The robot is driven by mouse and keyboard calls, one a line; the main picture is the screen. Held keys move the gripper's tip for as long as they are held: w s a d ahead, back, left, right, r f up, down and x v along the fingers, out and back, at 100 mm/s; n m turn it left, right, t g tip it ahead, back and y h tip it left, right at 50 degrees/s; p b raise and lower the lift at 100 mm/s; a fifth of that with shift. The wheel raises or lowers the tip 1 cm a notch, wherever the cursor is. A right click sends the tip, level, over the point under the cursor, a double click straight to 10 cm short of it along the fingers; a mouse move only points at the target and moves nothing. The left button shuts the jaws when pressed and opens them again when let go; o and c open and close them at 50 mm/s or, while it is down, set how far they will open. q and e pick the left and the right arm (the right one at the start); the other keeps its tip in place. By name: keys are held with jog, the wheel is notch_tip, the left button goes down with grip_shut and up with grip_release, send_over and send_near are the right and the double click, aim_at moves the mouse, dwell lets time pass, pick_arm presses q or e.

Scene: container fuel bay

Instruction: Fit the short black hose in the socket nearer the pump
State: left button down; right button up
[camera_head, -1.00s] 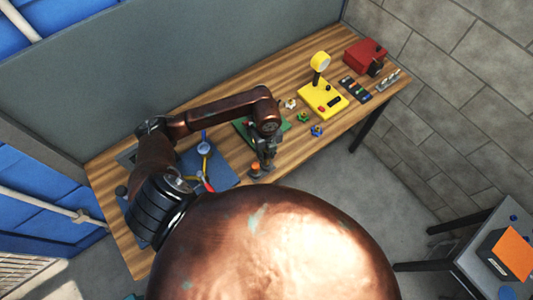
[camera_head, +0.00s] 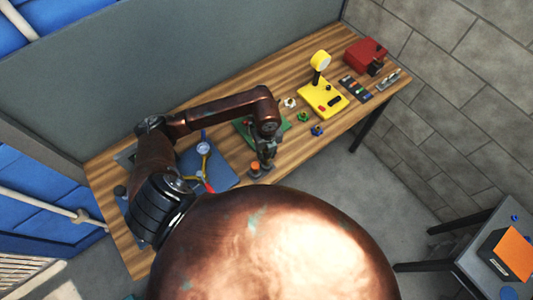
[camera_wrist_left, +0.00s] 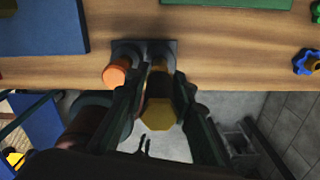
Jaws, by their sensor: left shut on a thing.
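My left gripper (camera_head: 266,165) is at the front edge of the wooden bench. In the left wrist view its fingers (camera_wrist_left: 158,120) are closed around a short dark piece with a yellow hexagonal end (camera_wrist_left: 158,114), which looks like the short black hose. Behind it is a dark holder plate (camera_wrist_left: 130,47) at the bench edge. An orange-topped piece (camera_wrist_left: 116,72) stands upright at the plate's left side; it also shows in the head view (camera_head: 255,166). I cannot tell whether the held piece touches the plate. I cannot make out the pump or its sockets clearly. My right gripper is out of view.
A blue mat (camera_head: 225,178) bears a round gauge (camera_head: 203,148) with coloured arms. A green mat (camera_head: 242,127) lies partly behind my arm. Small knobs (camera_head: 317,130) and a yellow device (camera_head: 312,98) stand further right. A red box (camera_head: 362,53) is at the far end.

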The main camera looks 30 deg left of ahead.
pick_arm(q)
jog(key=shift+f+b, duration=0.45)
jog(key=shift+f, duration=0.2)
jog(key=shift+f, duration=0.25)
dwell(0.4)
jog(key=shift+f+b, duration=0.75)
jog(key=shift+b, duration=0.05)
jog(key=c, duration=1.6)
grip_release()
notch_tip(320, 180, up, 12)
jog(key=shift+w+r, duration=0.1)
